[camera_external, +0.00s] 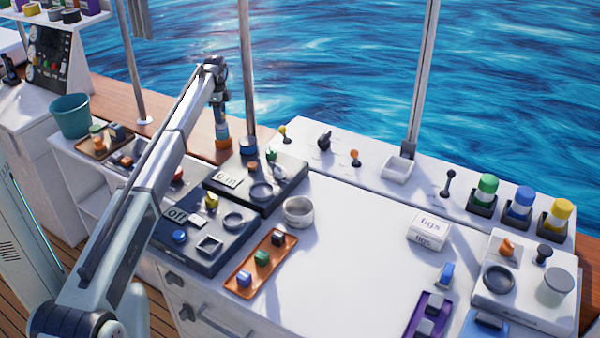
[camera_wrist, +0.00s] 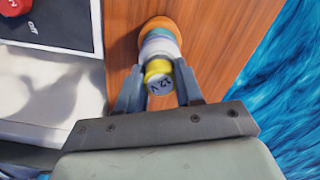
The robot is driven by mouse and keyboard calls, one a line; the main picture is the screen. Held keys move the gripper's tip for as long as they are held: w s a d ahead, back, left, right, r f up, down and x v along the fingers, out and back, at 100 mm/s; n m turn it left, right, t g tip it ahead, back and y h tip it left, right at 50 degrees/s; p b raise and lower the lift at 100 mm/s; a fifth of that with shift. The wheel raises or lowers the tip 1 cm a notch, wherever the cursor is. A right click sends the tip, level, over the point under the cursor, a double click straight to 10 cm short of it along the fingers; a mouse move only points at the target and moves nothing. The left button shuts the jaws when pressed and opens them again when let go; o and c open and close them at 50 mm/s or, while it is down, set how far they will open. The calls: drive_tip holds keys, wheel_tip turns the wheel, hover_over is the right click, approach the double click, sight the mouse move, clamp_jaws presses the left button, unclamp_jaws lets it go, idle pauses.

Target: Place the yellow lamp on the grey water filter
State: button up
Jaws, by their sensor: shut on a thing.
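My gripper (camera_external: 222,122) is at the back left, over the wooden ledge. In the wrist view, my gripper (camera_wrist: 158,92) is shut on a small cylinder (camera_wrist: 158,82) with a yellow band and a grey end marked "12 V". White and orange rings show beyond it; I cannot tell whether they are part of it or whether it touches the ledge. A yellow-topped cylinder (camera_external: 556,216) stands in a black holder at the far right. A grey-topped cylinder (camera_external: 559,287) stands on the white right-hand panel; I cannot tell whether it is the water filter.
Dark panels (camera_external: 205,230) with knobs lie left of the white worktop (camera_external: 345,260). An orange tray (camera_external: 262,264) holds several blocks. A grey ring-shaped bowl (camera_external: 299,211) and a "figs" box (camera_external: 428,229) stand on the worktop. Posts (camera_external: 424,80) rise at the back. The worktop's middle is clear.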

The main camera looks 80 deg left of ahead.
drive_tip(key=o, duration=1)
drive_tip(key=shift+f, duration=0.1)
wheel_tip(320, 180, up, 12)
drive_tip(key=shift+r, duration=0.2)
idle(0.3)
